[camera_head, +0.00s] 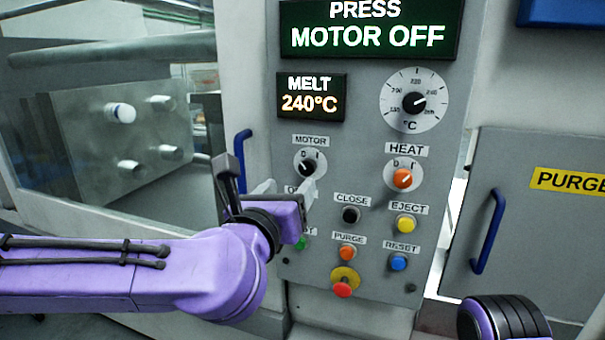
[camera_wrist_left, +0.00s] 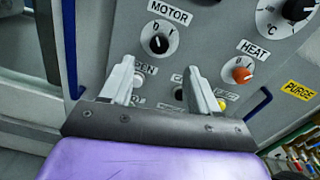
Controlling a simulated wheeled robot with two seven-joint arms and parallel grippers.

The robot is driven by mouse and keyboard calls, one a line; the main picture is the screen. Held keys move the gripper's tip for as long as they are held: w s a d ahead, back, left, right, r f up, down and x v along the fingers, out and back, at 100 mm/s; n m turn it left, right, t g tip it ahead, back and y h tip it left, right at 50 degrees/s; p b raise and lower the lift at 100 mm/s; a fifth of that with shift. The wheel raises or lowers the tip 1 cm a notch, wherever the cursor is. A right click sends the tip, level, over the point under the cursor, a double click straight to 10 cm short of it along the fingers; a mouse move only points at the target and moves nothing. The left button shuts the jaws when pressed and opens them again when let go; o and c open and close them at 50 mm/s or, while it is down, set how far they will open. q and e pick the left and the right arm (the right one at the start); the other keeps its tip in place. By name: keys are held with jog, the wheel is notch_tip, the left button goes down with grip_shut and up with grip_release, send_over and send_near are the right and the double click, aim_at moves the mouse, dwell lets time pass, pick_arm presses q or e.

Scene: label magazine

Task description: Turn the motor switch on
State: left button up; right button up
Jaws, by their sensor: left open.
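The motor switch (camera_head: 307,167) is a black knob on a white dial under the MOTOR label, at the upper left of the grey control panel's buttons. Its mark seems to point up-left, toward the O; the display (camera_head: 368,27) reads MOTOR OFF. My left gripper (camera_head: 286,189) is open and empty, just below and left of the knob in the head view. In the left wrist view the motor switch (camera_wrist_left: 158,44) shows beyond and between the two fingertips (camera_wrist_left: 160,72), apart from them. The fingers partly hide the OPEN button. My right gripper is out of view.
The orange heat knob (camera_head: 403,178) is right of the motor switch. Below are black, yellow, orange and blue buttons and a red emergency knob (camera_head: 342,288). Blue handles (camera_head: 488,231) stick out at both sides. A clear guard window is at left.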

aim_at(306, 169)
pick_arm(q)
jog(key=p+x, duration=0.3)
jog(key=x, duration=0.5)
jog(key=shift+w+d, duration=0.15)
jog(key=shift+w+f, duration=0.15)
jog(key=shift+w, duration=0.15)
jog(key=c, duration=1)
